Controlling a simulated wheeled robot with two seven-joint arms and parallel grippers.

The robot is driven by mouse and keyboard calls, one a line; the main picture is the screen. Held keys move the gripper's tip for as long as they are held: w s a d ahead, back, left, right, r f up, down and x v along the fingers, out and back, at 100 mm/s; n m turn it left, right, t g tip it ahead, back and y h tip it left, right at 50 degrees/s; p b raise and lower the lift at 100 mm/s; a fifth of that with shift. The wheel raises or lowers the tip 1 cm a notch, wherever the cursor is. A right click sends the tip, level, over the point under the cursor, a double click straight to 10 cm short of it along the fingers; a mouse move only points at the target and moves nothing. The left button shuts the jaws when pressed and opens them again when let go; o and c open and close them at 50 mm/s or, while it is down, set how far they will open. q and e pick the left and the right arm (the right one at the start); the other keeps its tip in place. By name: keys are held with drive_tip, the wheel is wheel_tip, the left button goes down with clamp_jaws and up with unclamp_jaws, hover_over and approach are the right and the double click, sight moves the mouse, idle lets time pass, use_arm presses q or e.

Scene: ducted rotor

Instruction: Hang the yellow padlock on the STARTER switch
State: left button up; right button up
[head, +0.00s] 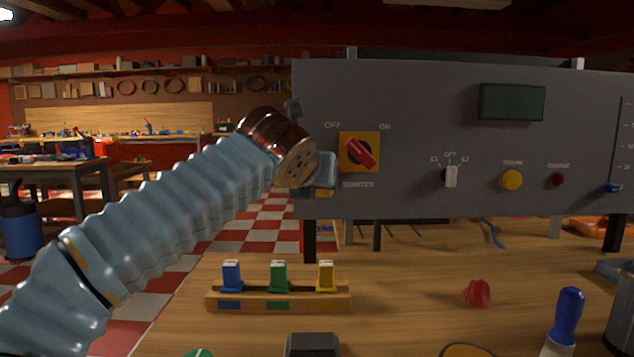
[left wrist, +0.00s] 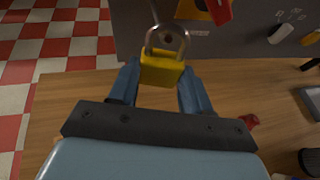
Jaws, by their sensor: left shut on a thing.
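The STARTER switch (head: 359,152) is a red handle on a yellow plate on the grey panel. Its handle slants from upper left, toward OFF, to lower right. My left gripper (head: 326,172) is just left of and below the plate. It is shut on the yellow padlock (left wrist: 161,68), held by its body with the grey shackle up toward the panel. A bit of the padlock (head: 324,191) shows under the fingers in the head view. The red handle (left wrist: 219,10) is up and right of the padlock in the left wrist view. Whether the shackle touches anything is unclear.
A wooden rack (head: 280,302) with blue, green and yellow pieces stands on the bench below the panel. A red knob-like piece (head: 477,293) and a blue-handled tool (head: 567,318) are to the right. The panel (head: 430,100) has other knobs right of the switch.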

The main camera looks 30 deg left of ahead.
use_arm(q)
drive_tip(key=shift+w+a, duration=0.35)
drive_tip(key=shift+w, duration=0.2)
drive_tip(key=shift+w+a, duration=0.3)
drive_tip(key=shift+w, duration=0.2)
drive_tip(key=shift+w+a+f+p, duration=0.3)
drive_tip(key=shift+w+a+f, duration=0.05)
drive_tip(key=shift+w+f, duration=0.2)
drive_tip(key=o, duration=1.3)
drive_tip(key=v, duration=1.3)
drive_tip(key=shift+s+d+r, duration=0.1)
drive_tip(key=shift+s, duration=0.25)
